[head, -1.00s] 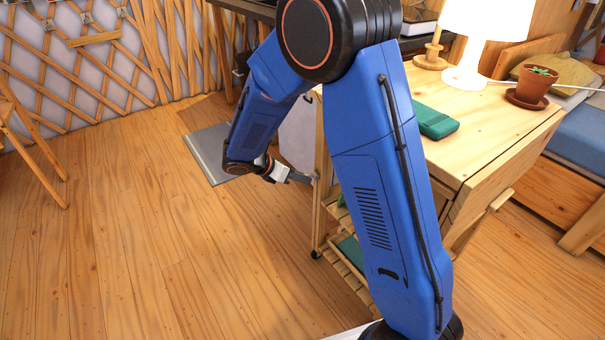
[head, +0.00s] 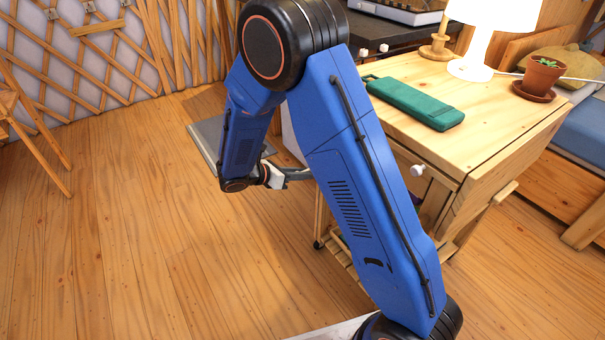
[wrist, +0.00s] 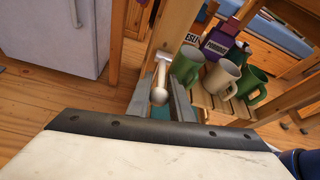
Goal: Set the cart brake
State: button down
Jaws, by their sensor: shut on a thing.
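The wooden cart (head: 470,130) stands at the right of the head view. In the head view my gripper (head: 299,174) reaches the cart's left side, low down, and the lever cannot be made out there.
On the cart top are a green case (head: 415,103), a lamp (head: 490,30) and a potted plant (head: 540,77). The wrist view shows mugs (wrist: 222,78) on a slatted lower shelf and a white cabinet (wrist: 55,35). The floor at left (head: 140,230) is clear.

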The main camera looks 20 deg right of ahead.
jog(key=c, duration=1.6)
grip_release()
jog(key=v, duration=1.7)
jog(key=shift+a, duration=0.15)
